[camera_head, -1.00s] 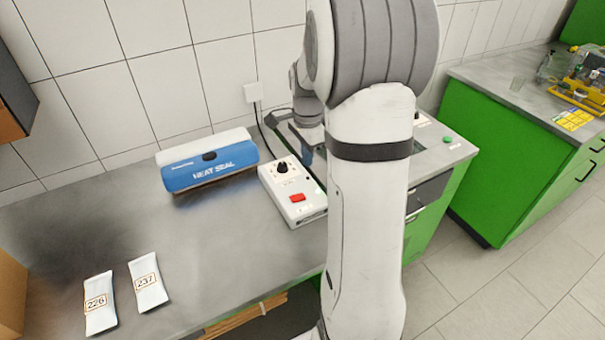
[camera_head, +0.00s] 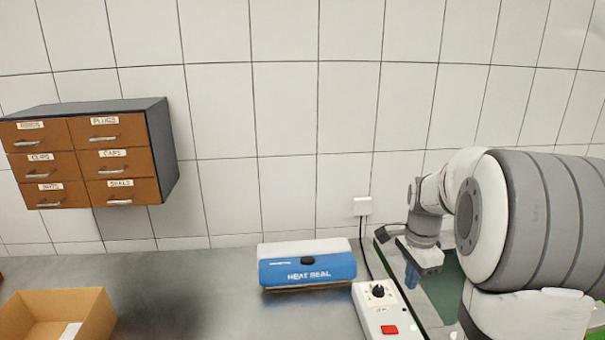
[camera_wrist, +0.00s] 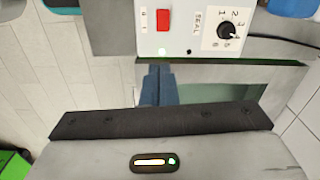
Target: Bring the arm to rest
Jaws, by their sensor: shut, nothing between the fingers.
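My arm stands on the right of the head view, folded, with my gripper (camera_head: 411,276) hanging down at its far end above the bench. The gripper's blue fingers (camera_wrist: 158,86) also show in the wrist view, close together with nothing between them. They are beside the white control box (camera_head: 382,312) with the red switch and black dial. From the wrist view I cannot tell how high the fingertips are above the surface. They appear apart from the box.
A blue and white heat sealer (camera_head: 306,270) stands on the grey bench (camera_head: 200,290). A cardboard box (camera_head: 98,318) is at the lower left. A drawer cabinet (camera_head: 160,150) hangs on the tiled wall. A cable runs from the wall socket (camera_head: 362,206).

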